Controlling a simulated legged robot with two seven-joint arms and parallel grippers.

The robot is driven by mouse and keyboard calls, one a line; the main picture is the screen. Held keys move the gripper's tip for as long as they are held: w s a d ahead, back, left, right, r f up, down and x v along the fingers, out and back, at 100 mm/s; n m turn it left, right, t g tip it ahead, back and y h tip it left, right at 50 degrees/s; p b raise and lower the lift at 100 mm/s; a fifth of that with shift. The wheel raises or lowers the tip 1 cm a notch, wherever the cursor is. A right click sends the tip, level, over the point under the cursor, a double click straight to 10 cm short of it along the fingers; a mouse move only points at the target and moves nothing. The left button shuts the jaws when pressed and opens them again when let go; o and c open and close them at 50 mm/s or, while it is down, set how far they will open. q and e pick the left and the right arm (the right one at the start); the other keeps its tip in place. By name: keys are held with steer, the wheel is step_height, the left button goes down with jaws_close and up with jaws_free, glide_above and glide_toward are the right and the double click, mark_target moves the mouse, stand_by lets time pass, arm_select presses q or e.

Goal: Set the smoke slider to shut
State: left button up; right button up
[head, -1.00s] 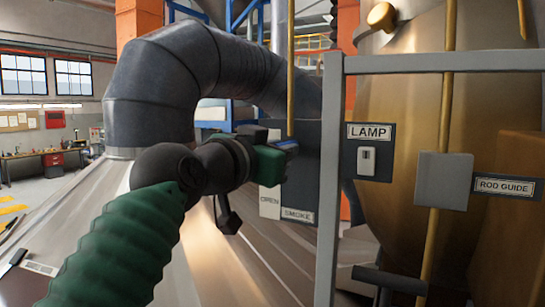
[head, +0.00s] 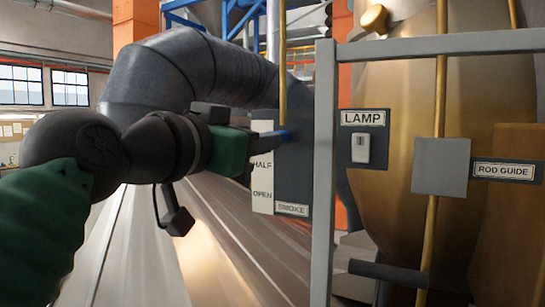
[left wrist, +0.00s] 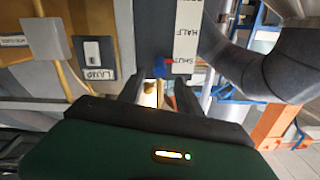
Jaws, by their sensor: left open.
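The slider's blue knob (head: 285,135) sits high on the plate, above HALF. In the left wrist view the blue knob (left wrist: 158,69) has a red pointer beside the word SHUT. My left gripper (head: 275,142) is at the knob in the head view and hides part of the strip. In the left wrist view its fingers (left wrist: 158,92) are apart, with the knob just beyond the gap; contact cannot be told. My right gripper is out of view.
A grey frame post (head: 323,180) stands just right of the plate. Beyond it are the LAMP switch (head: 361,147), a grey rod guide block (head: 440,166) and a dark handle (head: 388,275). A thick dark duct (head: 165,80) curves behind my left arm.

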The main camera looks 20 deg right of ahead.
arm_select(q)
steer(key=b+v, duration=0.3)
steer(key=v, duration=0.6)
steer(key=shift+a, duration=0.15)
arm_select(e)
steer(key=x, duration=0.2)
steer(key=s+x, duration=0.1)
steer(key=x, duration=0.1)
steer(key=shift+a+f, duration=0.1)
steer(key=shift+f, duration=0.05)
arm_select(q)
steer(key=shift+w, duration=0.2)
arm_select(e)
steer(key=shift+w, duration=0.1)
